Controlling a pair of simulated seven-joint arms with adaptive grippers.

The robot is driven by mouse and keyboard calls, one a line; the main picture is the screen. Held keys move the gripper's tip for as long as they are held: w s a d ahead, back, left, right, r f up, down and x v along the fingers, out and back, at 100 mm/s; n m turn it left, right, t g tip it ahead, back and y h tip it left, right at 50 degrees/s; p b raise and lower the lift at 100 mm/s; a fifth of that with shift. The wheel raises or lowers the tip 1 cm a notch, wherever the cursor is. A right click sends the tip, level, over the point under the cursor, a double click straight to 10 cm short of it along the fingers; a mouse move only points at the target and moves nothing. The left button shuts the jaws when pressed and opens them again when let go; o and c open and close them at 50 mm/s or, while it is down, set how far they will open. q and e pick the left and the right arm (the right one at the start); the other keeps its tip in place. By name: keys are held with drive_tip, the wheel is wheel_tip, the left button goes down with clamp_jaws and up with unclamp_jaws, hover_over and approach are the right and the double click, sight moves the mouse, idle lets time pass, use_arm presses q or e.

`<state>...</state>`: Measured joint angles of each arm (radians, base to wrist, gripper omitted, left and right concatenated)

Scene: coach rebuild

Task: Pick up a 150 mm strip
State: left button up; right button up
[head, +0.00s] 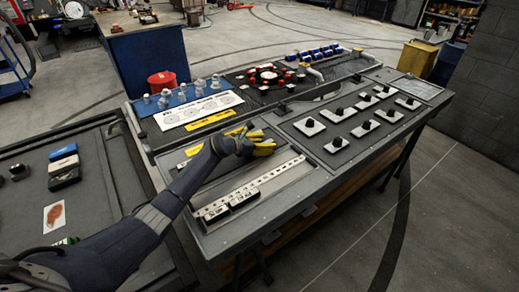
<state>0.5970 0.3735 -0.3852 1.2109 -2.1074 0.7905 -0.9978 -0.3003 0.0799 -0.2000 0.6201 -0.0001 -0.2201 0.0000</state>
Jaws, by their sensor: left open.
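A long pale strip with a row of holes (265,182) lies in the front tray of the workbench. I cannot read its length. My left gripper (262,147) has yellow fingers and is open, just behind that strip over the dark panel. I see nothing held between its fingers. A yellow strip or label (193,149) lies left of the gripper, partly covered by my arm. Another yellow label (210,121) lies below the white printed sheet. My right gripper is out of view.
Two black blocks with white labels (243,198) sit at the tray's left end. Several black knobs on pale plates (338,143) stand to the right. A red bowl (162,82), white fittings (199,85) and red parts (268,73) are at the back.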

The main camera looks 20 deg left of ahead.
use_arm(q)
drive_tip(key=shift+c, duration=0.3)
clamp_jaws()
idle(0.4)
